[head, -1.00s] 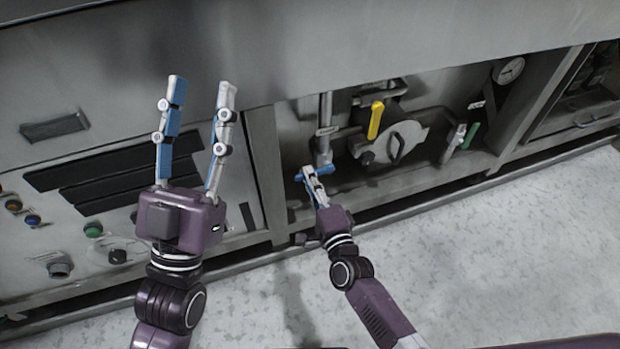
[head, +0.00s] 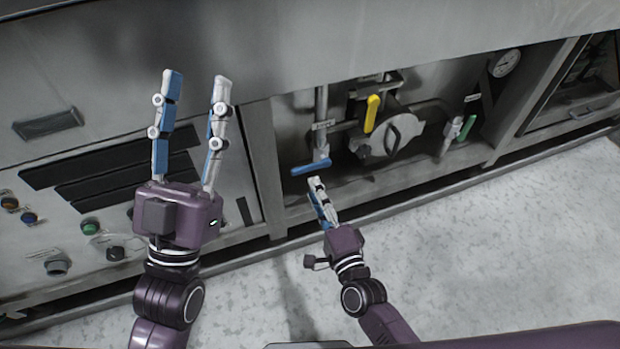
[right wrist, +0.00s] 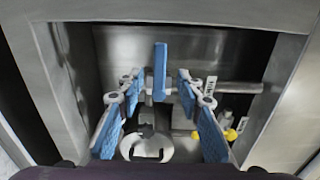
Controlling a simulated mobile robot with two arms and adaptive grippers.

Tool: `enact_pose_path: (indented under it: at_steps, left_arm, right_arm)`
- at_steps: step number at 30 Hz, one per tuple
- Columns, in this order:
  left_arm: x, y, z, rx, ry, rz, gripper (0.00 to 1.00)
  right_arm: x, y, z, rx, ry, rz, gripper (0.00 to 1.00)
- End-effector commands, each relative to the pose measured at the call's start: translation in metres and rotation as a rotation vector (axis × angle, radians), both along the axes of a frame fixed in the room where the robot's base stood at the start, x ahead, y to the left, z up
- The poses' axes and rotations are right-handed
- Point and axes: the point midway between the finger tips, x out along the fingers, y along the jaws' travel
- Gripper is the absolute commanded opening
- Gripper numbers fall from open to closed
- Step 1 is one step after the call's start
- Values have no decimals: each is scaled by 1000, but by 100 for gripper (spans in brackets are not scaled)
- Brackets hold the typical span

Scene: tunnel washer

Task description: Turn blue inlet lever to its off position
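The blue inlet lever (head: 310,168) sits at the bottom of a vertical pipe in the recessed bay, its handle pointing left and slightly down in the head view. In the right wrist view the blue lever (right wrist: 160,72) stands upright in the picture, centred between the fingertips and apparently beyond them. My right gripper (head: 316,184) is just below the lever in the head view; the right wrist view shows its blue-padded fingers (right wrist: 159,82) spread apart with nothing held. My left gripper (head: 196,77) is open and empty in front of the left panel, away from the lever.
A yellow lever (head: 372,113) and a round plate (head: 405,133) are right of the blue lever. A green lever (head: 466,128) and a gauge (head: 508,63) are farther right. The bay's left post (head: 264,165) and bottom ledge bound the recess. The floor (head: 480,260) in front is clear.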

Motion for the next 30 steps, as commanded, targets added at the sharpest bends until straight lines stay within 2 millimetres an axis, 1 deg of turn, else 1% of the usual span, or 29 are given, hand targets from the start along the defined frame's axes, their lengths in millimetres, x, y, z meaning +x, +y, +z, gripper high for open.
enact_pose_path:
  at_steps: [1,3,6,9,15,28,30]
  left_arm:
    - [0,0,0,0,0,0,40]
    - [0,0,0,0,0,0,40]
    - [0,0,0,0,0,0,40]
    - [0,0,0,0,0,0,40]
    - [0,0,0,0,-1,1,40]
    - [0,0,0,0,-1,1,40]
    - [0,0,0,0,0,0,40]
  right_arm:
    - [-11,-4,-1,-1,3,1,33]
    - [-23,-7,-1,-1,2,1,33]
    - [-36,-11,-1,0,1,1,33]
    - [-45,-15,0,0,1,0,33]
    - [-50,-16,0,1,-1,0,33]
    - [-49,-16,0,0,-1,-1,33]
    - [-48,-17,4,-8,-11,-1,33]
